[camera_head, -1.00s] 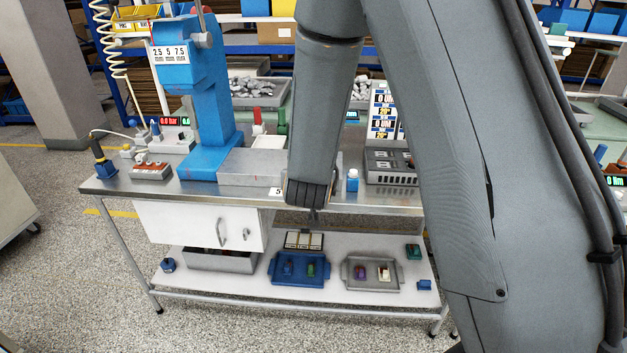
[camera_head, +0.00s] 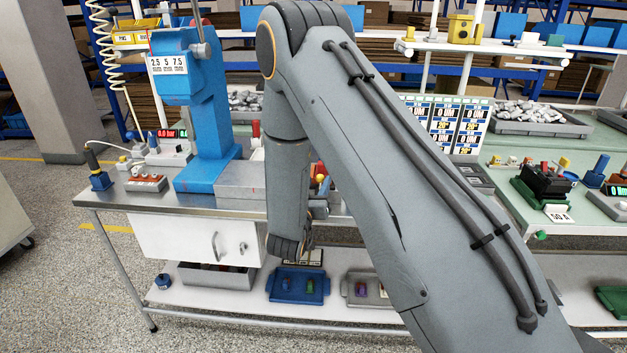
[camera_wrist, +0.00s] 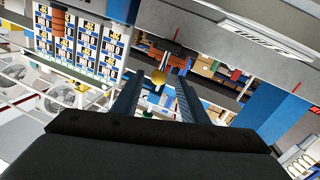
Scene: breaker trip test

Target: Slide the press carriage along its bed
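The blue press (camera_head: 205,110) stands on the left part of the metal bench, with a grey block-like bed (camera_head: 240,182) reaching right from its foot. My arm hides the right end of that bed, and I cannot make out the carriage separately. My gripper (camera_wrist: 158,86) is open, its two dark fingers apart with nothing held. In the wrist view a grey rail with a scale label (camera_wrist: 265,38) crosses the upper right. A small brass-coloured knob on a stem (camera_wrist: 158,76) hangs from the grey underside, seen between the fingertips. I cannot tell whether the fingers reach around it.
A lower shelf holds a blue tray (camera_head: 298,286) and a grey tray (camera_head: 360,290). A white cabinet (camera_head: 190,238) hangs under the bench top. Number cards (camera_head: 447,122) stand behind my arm. A green-topped bench (camera_head: 500,205) is at the right.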

